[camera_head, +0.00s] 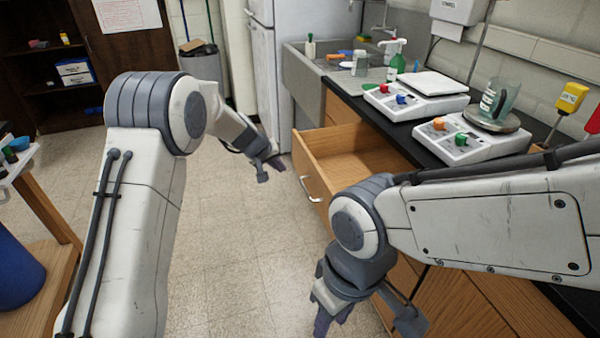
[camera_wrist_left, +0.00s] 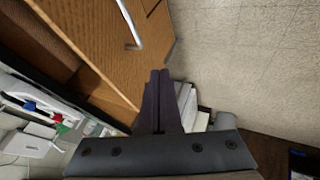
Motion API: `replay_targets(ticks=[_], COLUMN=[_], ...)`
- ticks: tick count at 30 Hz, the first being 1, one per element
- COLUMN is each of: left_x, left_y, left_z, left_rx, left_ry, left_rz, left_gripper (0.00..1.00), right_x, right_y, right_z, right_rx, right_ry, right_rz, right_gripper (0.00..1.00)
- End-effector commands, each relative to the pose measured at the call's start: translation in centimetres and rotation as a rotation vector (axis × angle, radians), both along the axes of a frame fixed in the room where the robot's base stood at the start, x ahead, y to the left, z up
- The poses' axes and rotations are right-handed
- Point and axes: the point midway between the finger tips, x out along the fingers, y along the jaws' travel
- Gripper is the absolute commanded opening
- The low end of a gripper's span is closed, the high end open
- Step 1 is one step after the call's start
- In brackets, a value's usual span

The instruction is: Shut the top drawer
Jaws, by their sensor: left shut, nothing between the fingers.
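The top drawer (camera_head: 307,165) is wooden, pulled well out of the counter, and looks empty inside. Its silver handle (camera_head: 310,184) is on the front panel; a handle also shows in the left wrist view (camera_wrist_left: 130,25). My left gripper (camera_head: 278,164) is just left of the drawer front in the head view, apart from the handle. In the left wrist view its dark fingers (camera_wrist_left: 159,88) are together with nothing between them. My right gripper (camera_head: 332,322) hangs low in front of the cabinet, partly cut off; its finger gap is unclear. My right arm hides the drawer's near side.
The black counter (camera_head: 410,137) carries two balances (camera_head: 418,95), a glass beaker (camera_head: 497,98) and a green spray bottle (camera_head: 396,65). A sink (camera_head: 305,75) and a fridge (camera_head: 263,70) stand behind. The tiled floor (camera_head: 225,240) left of the drawer is clear.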

Motion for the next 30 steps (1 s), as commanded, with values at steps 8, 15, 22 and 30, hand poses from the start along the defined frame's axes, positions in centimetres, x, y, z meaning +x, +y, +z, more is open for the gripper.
replay_targets(ticks=[8, 15, 22, 30], left_x=[2.9, 4.1, 4.4, 4.4], left_y=[-2.1, -5.1, -6.0, -6.0], left_z=[-4.8, -4.9, -5.2, -5.2], left_rx=[0.002, 0.002, 0.001, 0.0], left_ry=[0.003, 0.001, 0.002, 0.001], left_rz=[-0.003, -0.004, -0.001, -0.001], left_gripper=[0.0, 0.0, 0.0, 0.0], right_x=[0.0, 0.0, 0.0, 0.0], right_y=[0.0, 0.0, 0.0, 0.0], right_z=[1.2, 3.4, 3.7, 3.6], right_rx=[0.0, 0.0, 0.0, 0.0], right_ry=[0.0, 0.0, 0.0, 0.0], right_rz=[0.0, 0.0, 0.0, 0.0], right_gripper=[0.39, 0.39, 0.39, 0.39])
